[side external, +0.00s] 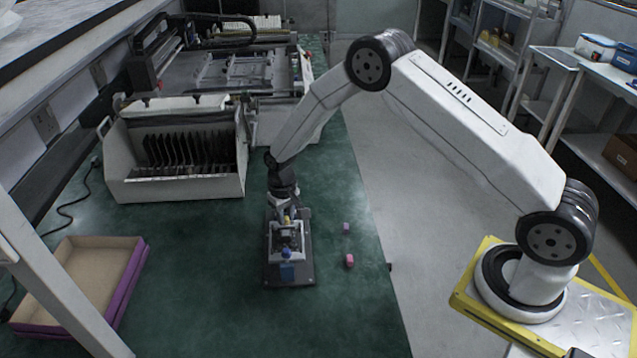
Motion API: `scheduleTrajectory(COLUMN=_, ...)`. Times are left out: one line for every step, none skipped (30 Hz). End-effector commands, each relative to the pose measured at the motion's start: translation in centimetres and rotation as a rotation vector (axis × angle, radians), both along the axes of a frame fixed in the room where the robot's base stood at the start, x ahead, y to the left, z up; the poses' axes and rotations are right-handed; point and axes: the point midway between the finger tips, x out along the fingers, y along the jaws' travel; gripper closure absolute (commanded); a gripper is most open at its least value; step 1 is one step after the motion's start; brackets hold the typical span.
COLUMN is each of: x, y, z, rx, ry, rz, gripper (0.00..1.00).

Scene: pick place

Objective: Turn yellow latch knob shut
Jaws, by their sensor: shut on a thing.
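A small grey fixture plate (300,277) lies flat on the green table, with a latch mechanism on it. A small yellow part, which looks like the latch knob (286,220), shows just under my gripper (285,212). My gripper points straight down over the far part of the plate and is shut on the knob. The fingertips are small and partly hidden by the mechanism. A blue part (286,253) sits nearer the front of the plate. The knob's turned angle is too small to tell.
A purple cube (346,228) and a pink-red block (349,260) lie right of the plate. A shallow open box with purple sides (130,285) is at the left. A white rack with dark plates (185,190) stands behind. The table's front is clear.

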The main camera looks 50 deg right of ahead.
Motion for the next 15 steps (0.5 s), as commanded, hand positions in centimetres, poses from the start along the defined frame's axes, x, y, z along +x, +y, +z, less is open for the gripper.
scheduleTrajectory(x=0.03, y=0.00, z=0.06, rx=0.000, ry=0.000, rz=-0.021, gripper=1.00)
scheduleTrajectory(x=0.03, y=0.00, z=0.07, rx=0.000, ry=0.000, rz=-0.036, gripper=1.00)
scheduleTrajectory(x=0.03, y=0.00, z=0.07, rx=0.000, ry=0.000, rz=-0.058, gripper=1.00)
scheduleTrajectory(x=0.03, y=0.00, z=0.07, rx=0.000, ry=0.000, rz=-0.077, gripper=1.00)
scheduleTrajectory(x=0.04, y=0.00, z=0.07, rx=0.000, ry=0.000, rz=-0.095, gripper=1.00)
scheduleTrajectory(x=0.04, y=0.00, z=0.08, rx=0.000, ry=0.000, rz=-0.124, gripper=1.00)
scheduleTrajectory(x=0.04, y=0.00, z=0.08, rx=0.000, ry=0.000, rz=-0.147, gripper=1.00)
scheduleTrajectory(x=0.04, y=0.00, z=0.08, rx=0.000, ry=0.000, rz=-0.170, gripper=1.00)
scheduleTrajectory(x=0.04, y=0.00, z=0.08, rx=0.000, ry=0.000, rz=-0.203, gripper=1.00)
scheduleTrajectory(x=0.04, y=0.00, z=0.08, rx=0.000, ry=0.000, rz=-0.228, gripper=1.00)
scheduleTrajectory(x=0.04, y=0.00, z=0.08, rx=0.000, ry=0.000, rz=-0.254, gripper=1.00)
scheduleTrajectory(x=0.04, y=0.00, z=0.09, rx=0.000, ry=0.000, rz=-0.290, gripper=1.00)
scheduleTrajectory(x=0.04, y=0.00, z=0.09, rx=0.000, ry=0.000, rz=-0.318, gripper=1.00)
scheduleTrajectory(x=0.04, y=0.00, z=0.09, rx=0.000, ry=0.000, rz=-0.346, gripper=1.00)
scheduleTrajectory(x=0.05, y=0.00, z=0.09, rx=0.000, ry=0.000, rz=-0.384, gripper=1.00)
